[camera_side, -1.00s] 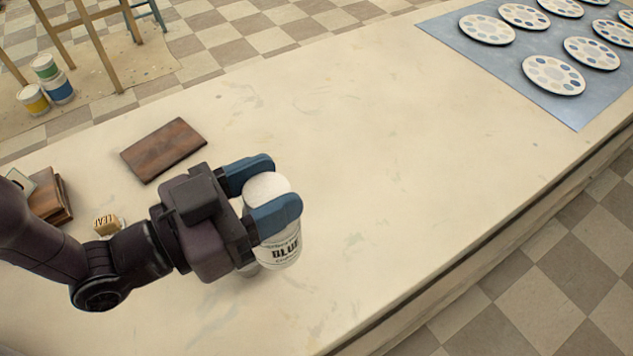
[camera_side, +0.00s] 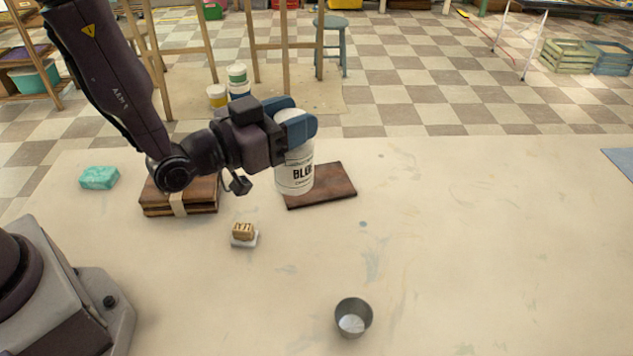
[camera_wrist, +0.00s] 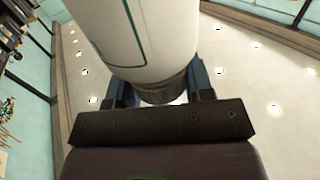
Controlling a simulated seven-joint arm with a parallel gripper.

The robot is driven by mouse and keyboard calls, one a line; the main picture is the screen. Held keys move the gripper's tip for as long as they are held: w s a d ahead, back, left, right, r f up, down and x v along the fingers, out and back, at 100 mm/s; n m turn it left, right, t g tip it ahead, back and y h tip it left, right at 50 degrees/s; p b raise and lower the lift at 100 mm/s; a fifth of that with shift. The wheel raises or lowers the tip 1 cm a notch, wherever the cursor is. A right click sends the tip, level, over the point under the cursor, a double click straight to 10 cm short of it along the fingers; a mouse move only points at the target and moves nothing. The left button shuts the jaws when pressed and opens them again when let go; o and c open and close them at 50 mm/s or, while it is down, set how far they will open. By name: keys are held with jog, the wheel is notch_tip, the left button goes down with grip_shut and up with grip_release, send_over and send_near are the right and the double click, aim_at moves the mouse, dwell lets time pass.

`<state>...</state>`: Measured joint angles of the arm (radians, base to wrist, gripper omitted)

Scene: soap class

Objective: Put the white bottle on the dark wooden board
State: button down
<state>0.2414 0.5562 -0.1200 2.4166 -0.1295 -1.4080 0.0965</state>
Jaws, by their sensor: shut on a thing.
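The white bottle (camera_side: 295,175) with dark lettering hangs upright in my gripper (camera_side: 298,122), whose blue fingers are shut around its top part. The dark wooden board (camera_side: 335,187) lies flat on the pale table. In the side view the bottle overlaps the board's left part and hides some of it. I cannot tell exactly how high its base is or whether it touches. In the wrist view the bottle (camera_wrist: 150,35) fills the upper middle, with its dark end between the fingers (camera_wrist: 160,88).
A strapped wooden stack (camera_side: 180,196) lies left of the board, with a teal block (camera_side: 99,178) beyond it. A small stamp-like block (camera_side: 243,232) and a metal cup (camera_side: 353,318) are nearer. The table right of the board is clear up to a bluish mat (camera_side: 622,163).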

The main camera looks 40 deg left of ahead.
jog(key=a+n+y, duration=0.2)
jog(key=a+y, duration=0.1)
jog(key=a, duration=0.5)
jog(key=w+d+f, duration=0.1)
jog(key=w+f, duration=1.1)
jog(key=shift+w+f+n+y, duration=0.3)
jog(key=shift+w+f+y, duration=0.05)
jog(key=shift+w+y, duration=0.05)
jog(key=c, duration=0.5)
grip_release()
jog(key=shift+f, duration=0.2)
